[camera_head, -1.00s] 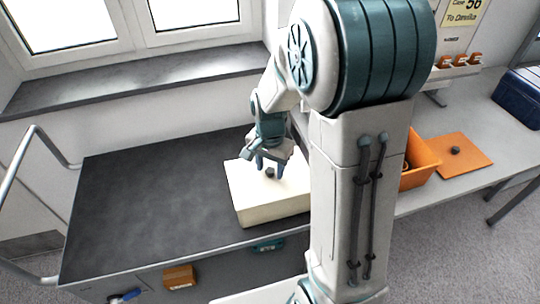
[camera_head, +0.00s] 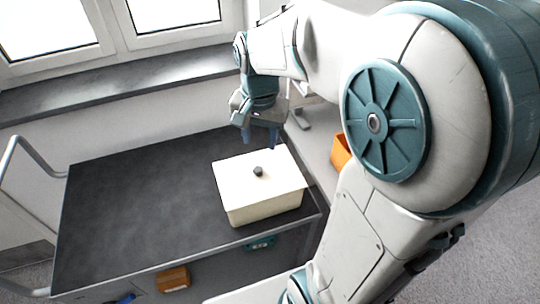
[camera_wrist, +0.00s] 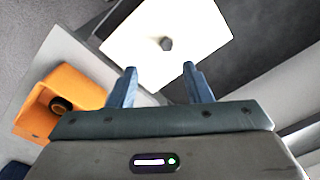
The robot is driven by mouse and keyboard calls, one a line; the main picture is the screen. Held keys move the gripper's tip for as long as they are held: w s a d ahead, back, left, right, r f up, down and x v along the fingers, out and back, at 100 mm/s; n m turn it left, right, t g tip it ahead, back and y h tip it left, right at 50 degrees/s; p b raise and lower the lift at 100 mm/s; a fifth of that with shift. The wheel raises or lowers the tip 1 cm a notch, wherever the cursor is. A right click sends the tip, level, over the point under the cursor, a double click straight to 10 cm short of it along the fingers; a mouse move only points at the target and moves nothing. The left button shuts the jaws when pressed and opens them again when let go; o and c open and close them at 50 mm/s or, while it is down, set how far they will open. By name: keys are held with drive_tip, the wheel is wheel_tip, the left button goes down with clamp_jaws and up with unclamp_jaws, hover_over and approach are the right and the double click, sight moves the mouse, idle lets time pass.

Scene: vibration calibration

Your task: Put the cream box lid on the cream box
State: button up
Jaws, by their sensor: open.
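The cream box (camera_head: 265,210) stands on the dark top of the cart, near its right end. The cream box lid (camera_head: 235,172), with a dark round knob (camera_head: 258,171), lies on top of the box and appears to cover it. In the wrist view the lid (camera_wrist: 190,30) shows as a pale rectangle beyond the fingertips. My gripper (camera_head: 260,138) is open and empty, behind the box and apart from the lid. Its two blue fingers (camera_wrist: 157,75) are spread in the wrist view with nothing between them.
The cart's dark top (camera_head: 130,200) is clear left of the box. An orange bin (camera_head: 341,152) stands on the bench to the right, partly hidden by my arm. In the wrist view the bin (camera_wrist: 68,88) holds a dark round thing. A window sill (camera_head: 120,88) runs behind the cart.

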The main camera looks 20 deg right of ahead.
drive_tip(key=s+n+t, duration=0.2)
drive_tip(key=s+n, duration=0.5)
drive_tip(key=s, duration=0.4)
drive_tip(key=shift+f, duration=0.15)
drive_tip(key=shift+c, duration=0.4)
